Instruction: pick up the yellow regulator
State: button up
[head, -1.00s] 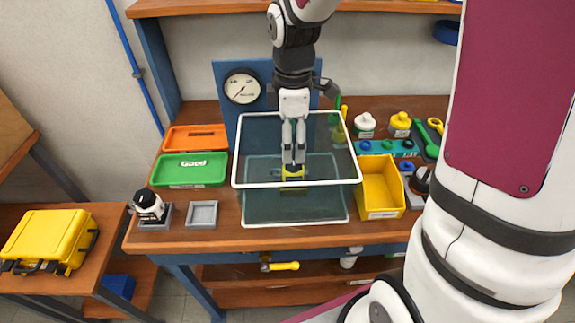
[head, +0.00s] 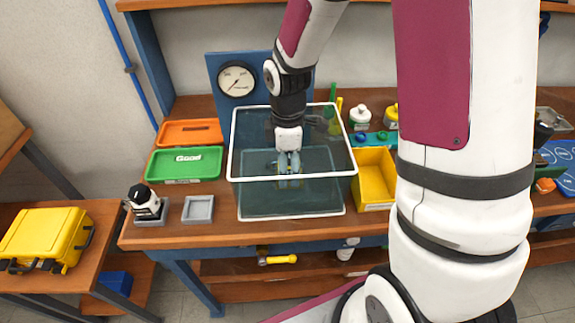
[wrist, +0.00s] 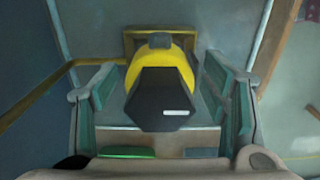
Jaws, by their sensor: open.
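The yellow regulator (wrist: 179,63), with a black faceted front and a small white label, sits in a yellow-brown square holder in the wrist view. My gripper (wrist: 160,88) is open, with one finger on each side of the regulator and a visible gap on both sides. In the head view my gripper (head: 289,167) reaches down inside the clear, white-rimmed tank (head: 292,180). The regulator is mostly hidden behind the fingers and tank wall there.
The tank walls surround my gripper closely. A green tray marked Good (head: 186,165) and an orange tray (head: 189,132) lie left of the tank. A yellow bin (head: 374,180) stands right of it. A gauge panel (head: 237,82) rises behind. An empty grey tray (head: 198,209) lies front left.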

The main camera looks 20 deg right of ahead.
grip_shut()
jog(key=shift+r, duration=0.15)
